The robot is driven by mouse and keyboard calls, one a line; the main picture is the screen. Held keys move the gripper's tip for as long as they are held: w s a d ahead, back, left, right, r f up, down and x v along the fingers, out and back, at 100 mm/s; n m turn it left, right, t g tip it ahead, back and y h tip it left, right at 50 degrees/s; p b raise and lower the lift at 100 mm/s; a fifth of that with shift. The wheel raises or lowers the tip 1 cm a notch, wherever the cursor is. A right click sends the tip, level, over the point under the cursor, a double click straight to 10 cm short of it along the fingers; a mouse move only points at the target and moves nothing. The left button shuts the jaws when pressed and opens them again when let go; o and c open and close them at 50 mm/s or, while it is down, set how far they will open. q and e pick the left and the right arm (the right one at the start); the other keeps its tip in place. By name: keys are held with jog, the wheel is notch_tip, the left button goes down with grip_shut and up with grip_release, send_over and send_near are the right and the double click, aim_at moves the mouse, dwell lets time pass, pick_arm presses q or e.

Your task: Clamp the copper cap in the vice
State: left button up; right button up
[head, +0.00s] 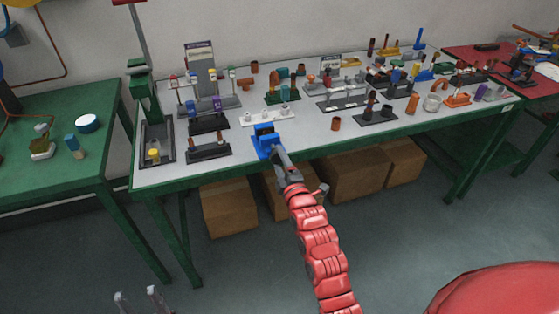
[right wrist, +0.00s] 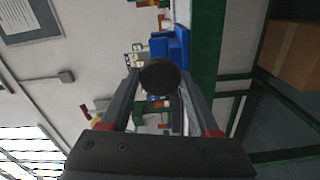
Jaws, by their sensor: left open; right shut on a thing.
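The blue vice (head: 264,141) stands at the front edge of the grey-topped table. It also shows in the right wrist view (right wrist: 172,46), just beyond the fingers. My right gripper (head: 279,151) reaches the front of the vice. In the right wrist view its fingers (right wrist: 158,84) are shut on a dark round part (right wrist: 160,76), apparently the vice's handle end. My left gripper (head: 138,300) is open and empty at the bottom left, away from the table. A small copper fitting (head: 336,123) stands right of the vice; I cannot tell if it is the cap. The vice jaws' contents are unclear.
A white rack (head: 268,117) stands behind the vice. A green press (head: 145,100) is at the table's left end. Racks of fittings and tools fill the right side. Cardboard boxes (head: 228,207) lie under the table. A green table (head: 60,175) is at left.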

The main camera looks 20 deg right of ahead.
jog(key=shift+m, duration=0.5)
jog(key=shift+f+m+b, duration=0.1)
jog(key=shift+m+b, duration=0.2)
jog(key=shift+m, duration=0.9)
jog(key=o, duration=1.4)
